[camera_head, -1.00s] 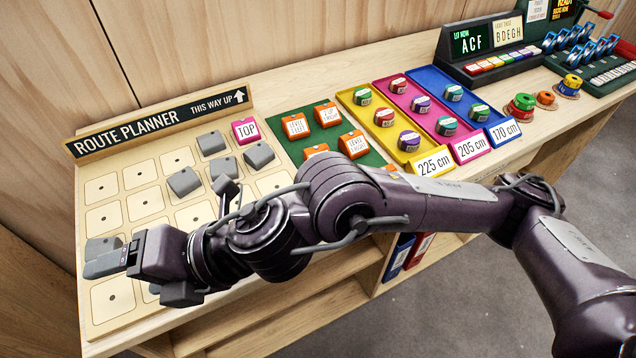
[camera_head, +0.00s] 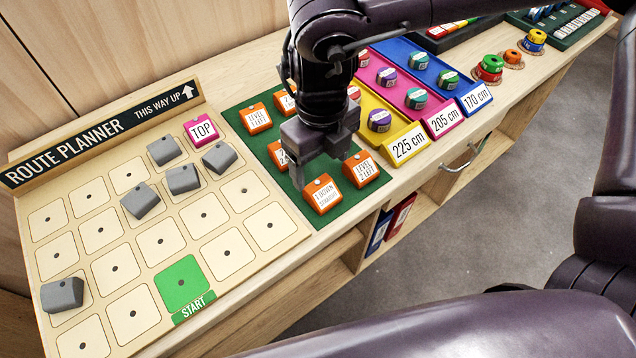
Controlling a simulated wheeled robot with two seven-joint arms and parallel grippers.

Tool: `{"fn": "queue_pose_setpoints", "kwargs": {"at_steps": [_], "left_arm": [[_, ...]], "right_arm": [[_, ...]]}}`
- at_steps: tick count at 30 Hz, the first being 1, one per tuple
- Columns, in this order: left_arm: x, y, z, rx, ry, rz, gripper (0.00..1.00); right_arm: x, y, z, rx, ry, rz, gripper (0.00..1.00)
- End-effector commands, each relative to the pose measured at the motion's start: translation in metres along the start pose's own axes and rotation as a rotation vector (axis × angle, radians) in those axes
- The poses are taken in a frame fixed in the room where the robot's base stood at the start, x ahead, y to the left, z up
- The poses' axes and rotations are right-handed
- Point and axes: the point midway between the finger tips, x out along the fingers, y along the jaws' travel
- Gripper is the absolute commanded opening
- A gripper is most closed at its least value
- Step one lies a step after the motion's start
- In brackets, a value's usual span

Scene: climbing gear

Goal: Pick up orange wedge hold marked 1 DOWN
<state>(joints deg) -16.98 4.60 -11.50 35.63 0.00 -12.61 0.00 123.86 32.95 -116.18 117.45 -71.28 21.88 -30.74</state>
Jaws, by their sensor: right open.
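The orange wedge hold marked 1 DOWN (camera_head: 322,194) lies on the green mat (camera_head: 343,213), at its front corner, with its label facing up. My right gripper (camera_head: 322,167) points down over the mat, just behind this hold in the picture. Its fingers are apart with nothing seen between them. I cannot tell whether a fingertip touches the hold. Another orange hold marked LEVEL 2 LEFT (camera_head: 361,170) lies just to the right, close to the right finger. My left gripper is not in view.
More orange holds (camera_head: 256,119) lie on the mat, some partly hidden by my gripper. The route board (camera_head: 100,262), with several grey wedges (camera_head: 163,151), a pink TOP hold (camera_head: 201,130) and a green START square (camera_head: 182,283), is left. The yellow tray (camera_head: 408,144) is right.

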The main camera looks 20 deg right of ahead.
Motion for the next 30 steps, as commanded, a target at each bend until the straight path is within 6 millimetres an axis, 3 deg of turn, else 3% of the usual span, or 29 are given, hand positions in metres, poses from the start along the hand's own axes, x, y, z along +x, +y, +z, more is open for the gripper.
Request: {"fn": "queue_pose_setpoints", "kwargs": {"at_steps": [13,22,30], "left_arm": [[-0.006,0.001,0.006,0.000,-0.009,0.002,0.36],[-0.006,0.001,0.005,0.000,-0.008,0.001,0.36],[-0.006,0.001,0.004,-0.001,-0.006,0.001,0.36]], "right_arm": [[0.060,0.002,-0.003,-0.003,0.002,0.001,0.75],[0.067,0.002,-0.002,-0.002,-0.002,0.002,0.75],[0.067,0.002,-0.002,-0.002,-0.001,0.002,0.42]]}}
